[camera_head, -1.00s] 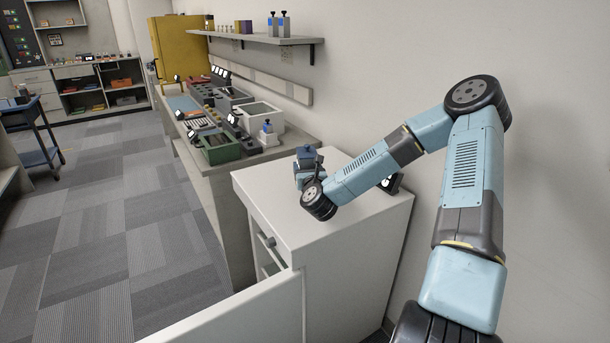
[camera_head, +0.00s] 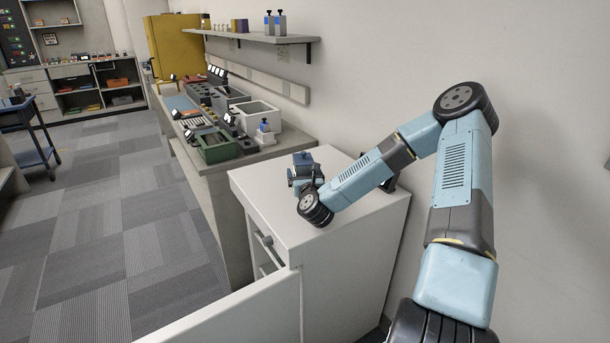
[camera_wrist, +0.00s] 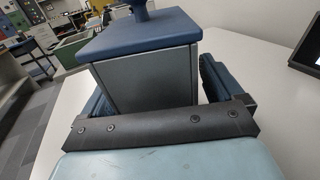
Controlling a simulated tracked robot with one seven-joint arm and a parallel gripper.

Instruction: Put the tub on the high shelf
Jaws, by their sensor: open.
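The tub is a grey box with a dark blue lid and a knob on top. It stands upright on the white cabinet in the head view (camera_head: 302,158) and fills the middle of the wrist view (camera_wrist: 150,75). My gripper (camera_head: 304,180) is low over the cabinet top at the tub. In the wrist view my gripper (camera_wrist: 153,88) is open, with one blue-padded finger on each side of the tub; contact cannot be told. The tub's far side is hidden. The high shelf (camera_head: 247,37) is on the wall at the back, above the workbench.
The white cabinet (camera_head: 345,228) has a small dark-screened device behind my arm. The workbench (camera_head: 232,167) is crowded with bins.

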